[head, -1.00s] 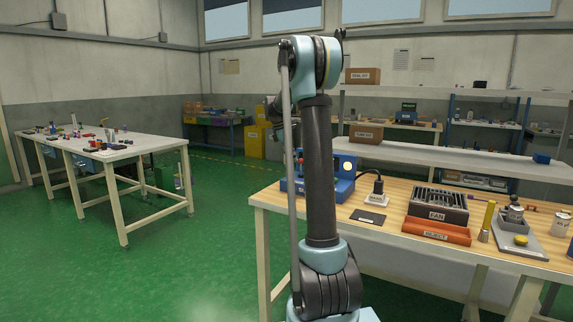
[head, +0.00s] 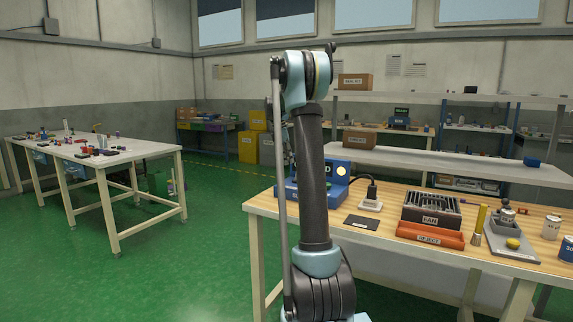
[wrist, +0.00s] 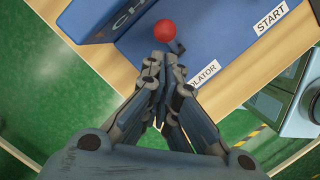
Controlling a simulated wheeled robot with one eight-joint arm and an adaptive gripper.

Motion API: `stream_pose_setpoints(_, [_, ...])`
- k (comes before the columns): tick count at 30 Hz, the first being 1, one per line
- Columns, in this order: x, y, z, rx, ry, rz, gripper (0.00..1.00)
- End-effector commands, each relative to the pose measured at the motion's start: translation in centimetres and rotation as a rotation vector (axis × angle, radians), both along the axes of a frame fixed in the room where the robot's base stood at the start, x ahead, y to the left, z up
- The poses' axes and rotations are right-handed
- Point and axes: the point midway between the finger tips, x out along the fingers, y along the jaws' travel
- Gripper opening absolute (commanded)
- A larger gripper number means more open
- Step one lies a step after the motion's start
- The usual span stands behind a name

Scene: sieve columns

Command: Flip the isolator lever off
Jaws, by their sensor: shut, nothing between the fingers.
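The isolator lever's red ball knob (wrist: 166,30) shows at the top of the wrist view, with a short dark stem beside it. It stands on a blue panel (wrist: 215,35) with a partly hidden label (wrist: 203,74) reading "OLATOR". My gripper (wrist: 165,58) is shut and empty, its fingertips just below the knob in the picture; I cannot tell whether they touch. In the head view the blue unit (head: 335,184) stands at the bench's left end, partly behind my arm. My gripper and the lever are hidden there.
A START label (wrist: 269,18) lies right of the knob. A raised white shelf (head: 450,163) runs behind.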

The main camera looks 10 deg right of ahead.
Motion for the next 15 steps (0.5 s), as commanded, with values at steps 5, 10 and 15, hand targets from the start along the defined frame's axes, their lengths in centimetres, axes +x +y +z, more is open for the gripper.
stream_pose_setpoints(5, [-0.01,0.01,0.47,0.000,0.000,0.000,0.00])
stream_pose_setpoints(10, [-0.01,0.03,0.49,0.000,0.000,0.000,0.00])
stream_pose_setpoints(15, [0.03,0.23,0.52,0.000,0.000,0.001,0.00])
